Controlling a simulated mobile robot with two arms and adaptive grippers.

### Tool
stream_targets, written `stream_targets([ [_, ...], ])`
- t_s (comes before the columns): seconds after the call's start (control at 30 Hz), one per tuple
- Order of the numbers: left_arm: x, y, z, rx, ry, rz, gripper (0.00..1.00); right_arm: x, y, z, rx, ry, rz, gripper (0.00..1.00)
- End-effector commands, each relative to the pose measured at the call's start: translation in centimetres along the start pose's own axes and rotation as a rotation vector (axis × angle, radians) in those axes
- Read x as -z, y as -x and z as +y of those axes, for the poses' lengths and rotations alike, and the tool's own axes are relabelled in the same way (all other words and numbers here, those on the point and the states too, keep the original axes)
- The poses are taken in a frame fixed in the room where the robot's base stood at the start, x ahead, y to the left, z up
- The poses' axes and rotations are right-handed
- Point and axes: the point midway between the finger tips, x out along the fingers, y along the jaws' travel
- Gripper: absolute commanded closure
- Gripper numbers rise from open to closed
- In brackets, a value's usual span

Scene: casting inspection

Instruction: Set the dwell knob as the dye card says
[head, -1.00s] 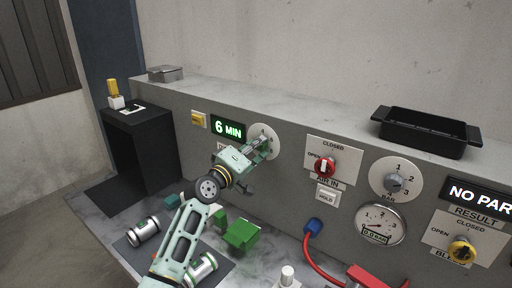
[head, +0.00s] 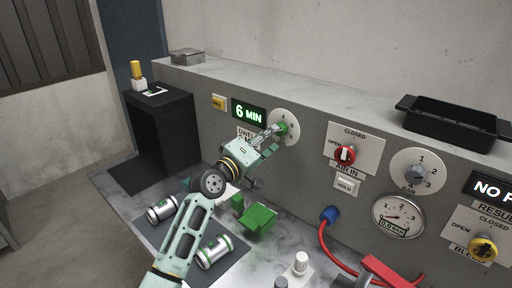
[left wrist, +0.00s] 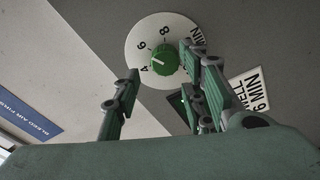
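The dwell knob (left wrist: 151,65) is green with a white pointer mark, on a round white dial (left wrist: 137,35) marked 4, 6, 8 and MIN; the mark seems to lie toward the 4. In the head view the dial (head: 293,116) is partly covered by my left gripper (head: 276,133). The left gripper is open, with its fingers (left wrist: 160,72) on either side of the knob in the wrist view; I cannot tell whether they touch it. The green display (head: 249,112) reads 6 MIN. A small white card (head: 154,91) lies on the black cabinet; its print is unreadable. My right gripper is not in view.
The red air valve (head: 344,154), bar knob (head: 417,173) and gauge (head: 398,217) are right of the dial. Metal cylinders (head: 214,252) and a green block (head: 259,217) are on the bench below. A black tray (head: 455,122) stands on the ledge.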

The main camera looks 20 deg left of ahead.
Motion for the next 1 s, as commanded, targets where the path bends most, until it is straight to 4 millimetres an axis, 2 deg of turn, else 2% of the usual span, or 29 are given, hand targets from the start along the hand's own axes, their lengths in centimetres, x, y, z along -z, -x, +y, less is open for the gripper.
stream_targets([
  [0.03, -0.1, 1.2, -0.1, 0.002, -0.003, -0.001, 0.61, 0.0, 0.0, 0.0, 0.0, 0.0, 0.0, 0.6],
  [0.2, -0.1, 4.6, 0.0, 0.001, -0.003, -0.002, 0.61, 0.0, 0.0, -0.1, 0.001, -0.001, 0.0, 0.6],
  [0.4, -0.1, 6.8, 0.1, -0.001, 0.0, -0.002, 0.61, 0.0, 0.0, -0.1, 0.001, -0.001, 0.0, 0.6],
  [1.0, 0.0, 7.1, 0.1, -0.002, 0.0, -0.001, 0.61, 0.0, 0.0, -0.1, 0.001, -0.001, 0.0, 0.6],
])
